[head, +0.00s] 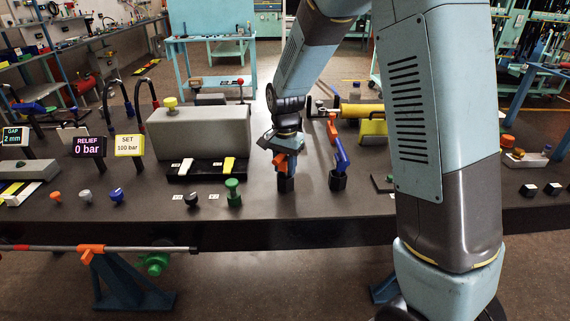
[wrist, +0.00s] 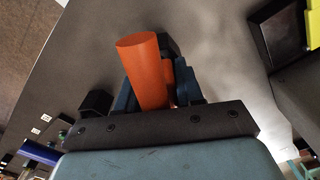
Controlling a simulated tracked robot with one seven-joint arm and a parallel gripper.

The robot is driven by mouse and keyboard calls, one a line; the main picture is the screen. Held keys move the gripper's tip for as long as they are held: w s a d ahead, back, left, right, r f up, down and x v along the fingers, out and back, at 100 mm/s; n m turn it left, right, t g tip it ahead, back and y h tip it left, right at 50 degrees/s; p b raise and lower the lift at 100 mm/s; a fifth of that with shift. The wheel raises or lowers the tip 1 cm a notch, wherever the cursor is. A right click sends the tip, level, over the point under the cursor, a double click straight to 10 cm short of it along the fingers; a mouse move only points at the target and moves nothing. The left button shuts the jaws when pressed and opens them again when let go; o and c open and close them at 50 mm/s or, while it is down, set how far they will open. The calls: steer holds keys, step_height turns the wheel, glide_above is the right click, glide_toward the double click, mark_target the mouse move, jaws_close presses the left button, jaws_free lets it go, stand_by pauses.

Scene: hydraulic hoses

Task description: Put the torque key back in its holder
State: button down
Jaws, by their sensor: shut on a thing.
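My gripper (head: 283,155) is shut on an orange-handled tool, which I take to be the torque key (head: 281,163). In the wrist view the key's orange cylinder (wrist: 144,70) sits between the dark blue fingers and hides what lies below it. In the head view a black socket-like holder (head: 286,184) stands on the bench directly under the key. I cannot tell whether the key's lower end is in it or just above. To the right, a blue-handled tool (head: 341,155) leans in a similar black holder (head: 338,181).
A grey block (head: 198,131) with a yellow knob is left of my gripper. A green knob (head: 233,193) and a black knob (head: 192,200) stand near the front edge. A yellow cylinder (head: 362,110) lies behind to the right. Displays (head: 88,147) stand at left.

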steer(key=c, duration=0.6)
jaws_free()
steer(key=shift+c, duration=0.2)
step_height(320, 180, up, 13)
steer(key=shift+f, duration=0.15)
steer(key=shift+r, duration=0.45)
